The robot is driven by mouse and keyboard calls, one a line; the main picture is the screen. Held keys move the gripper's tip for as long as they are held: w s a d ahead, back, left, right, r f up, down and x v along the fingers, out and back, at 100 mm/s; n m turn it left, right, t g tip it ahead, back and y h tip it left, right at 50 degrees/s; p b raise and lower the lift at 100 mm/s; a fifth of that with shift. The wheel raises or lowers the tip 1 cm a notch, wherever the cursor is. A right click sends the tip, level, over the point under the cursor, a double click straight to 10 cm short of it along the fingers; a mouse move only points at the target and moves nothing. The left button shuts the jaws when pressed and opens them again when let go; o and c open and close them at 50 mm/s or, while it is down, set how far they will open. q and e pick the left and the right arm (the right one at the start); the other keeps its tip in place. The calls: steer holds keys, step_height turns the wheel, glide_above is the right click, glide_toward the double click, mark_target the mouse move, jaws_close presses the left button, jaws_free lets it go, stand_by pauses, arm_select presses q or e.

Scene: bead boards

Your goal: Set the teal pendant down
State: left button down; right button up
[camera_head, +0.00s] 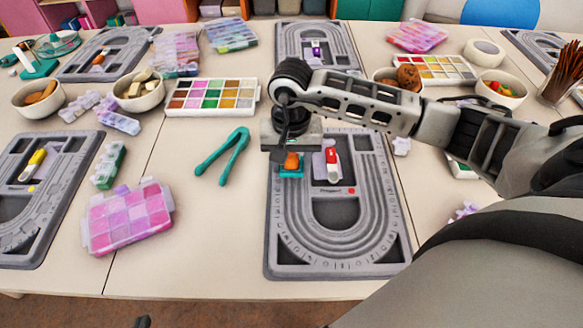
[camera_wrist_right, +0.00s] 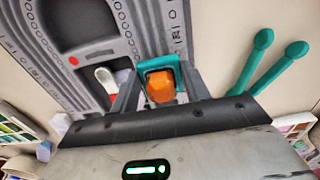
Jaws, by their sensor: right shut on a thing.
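My right gripper (camera_head: 290,160) is shut on the teal pendant (camera_head: 289,174), a teal square piece with an orange middle. In the right wrist view the pendant (camera_wrist_right: 176,63) sits between the two grey fingers (camera_wrist_right: 160,88). It is over the upper left part of the grey bead board (camera_head: 275,240), left of a red and white item (camera_head: 331,163) in the board's upper recess. I cannot tell whether the pendant touches the board. The gripper hides part of the board's top. My left gripper is not in view.
Teal tongs (camera_head: 224,157) lie left of the board. A pink bead box (camera_head: 127,217) and another grey board (camera_head: 75,195) are further left. A white tray of colours (camera_head: 211,97) and a second board (camera_head: 318,42) lie behind. The table left of the board's lower half is clear.

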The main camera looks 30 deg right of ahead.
steer(key=shift+s+f, duration=0.1)
steer(key=shift+f, duration=1.3)
steer(key=shift+f, duration=0.1)
steer(key=shift+f, duration=0.15)
steer(key=o, duration=1)
step_height(320, 180, up, 13)
steer(key=shift+f+b, duration=0.2)
steer(key=shift+b, duration=0.1)
